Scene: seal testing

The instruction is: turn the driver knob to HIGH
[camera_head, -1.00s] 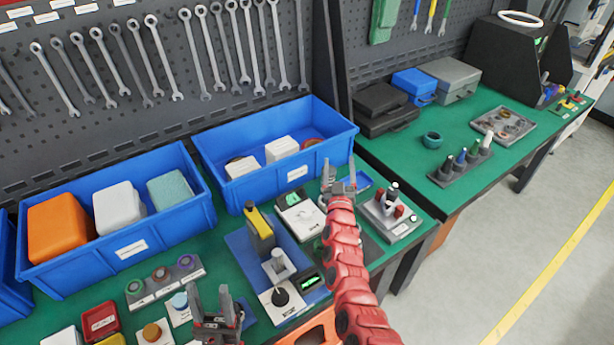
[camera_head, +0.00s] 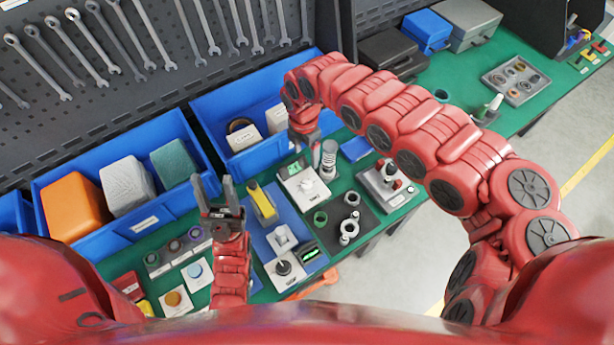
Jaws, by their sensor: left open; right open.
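A white box with a green display and a white knob (camera_head: 307,185) stands on the green bench. In front of it, another white unit has a black knob (camera_head: 283,267) and a dark green-lit display (camera_head: 309,250). I cannot tell which is the driver knob, and the labels are too small to read. My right gripper (camera_head: 305,146) is open, pointing down just behind the white-knob box, near the blue bin's front edge, not visibly touching the knob. My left gripper (camera_head: 213,182) is open and empty, fingers up in the picture, left of the yellow tool (camera_head: 263,203).
Blue bins (camera_head: 135,225) line the back. A grey cylinder (camera_head: 329,160) stands close right of my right gripper. A dark mat with rings (camera_head: 349,230) and a red-button device (camera_head: 388,187) are to the right. Coloured buttons (camera_head: 172,298) sit front left.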

